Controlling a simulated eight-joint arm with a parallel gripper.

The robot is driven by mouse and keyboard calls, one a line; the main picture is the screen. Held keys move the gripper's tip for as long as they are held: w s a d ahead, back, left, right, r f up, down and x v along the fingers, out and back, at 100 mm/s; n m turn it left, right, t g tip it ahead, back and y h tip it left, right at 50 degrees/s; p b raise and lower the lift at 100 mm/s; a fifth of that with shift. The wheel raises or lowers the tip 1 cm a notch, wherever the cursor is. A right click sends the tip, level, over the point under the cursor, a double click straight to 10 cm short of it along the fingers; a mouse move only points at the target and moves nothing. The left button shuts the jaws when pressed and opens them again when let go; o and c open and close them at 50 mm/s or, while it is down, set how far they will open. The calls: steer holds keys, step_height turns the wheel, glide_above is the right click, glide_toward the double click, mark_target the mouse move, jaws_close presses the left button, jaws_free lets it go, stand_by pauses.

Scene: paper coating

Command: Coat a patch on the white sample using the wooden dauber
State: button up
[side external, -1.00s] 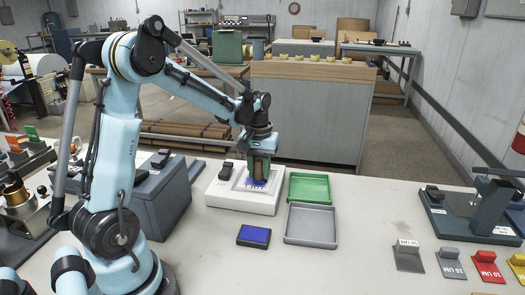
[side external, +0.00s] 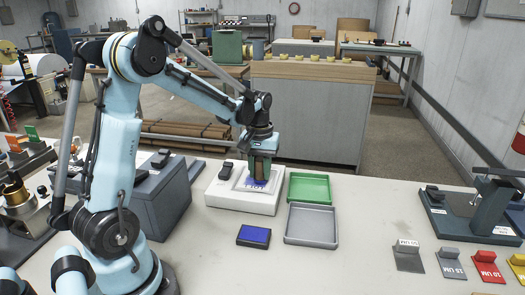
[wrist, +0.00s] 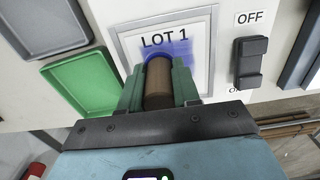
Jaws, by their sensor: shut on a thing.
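My gripper (wrist: 158,86) is shut on the brown wooden dauber (wrist: 158,80), which stands between the green fingers in the wrist view. The dauber's lower end is over the white sample (wrist: 128,40), marked LOT 1; whether it touches cannot be told. A blue patch (wrist: 180,52) shows on the sample around and beside the dauber. In the side view my gripper (side external: 260,172) is above the white block (side external: 225,195) that bears the sample, and blue (side external: 255,185) shows under it. A blue ink pad (side external: 254,236) in a dark case lies in front of the block.
A green tray (side external: 327,187) and a grey tray (side external: 290,240) lie right of the block. An ON/OFF switch (wrist: 250,62) is on the block. Several coloured tabs (side external: 486,262) stand at the right. The table between is clear.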

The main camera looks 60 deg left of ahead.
steer(key=shift+w+d, duration=0.9)
step_height(320, 180, up, 8)
stand_by(0.4)
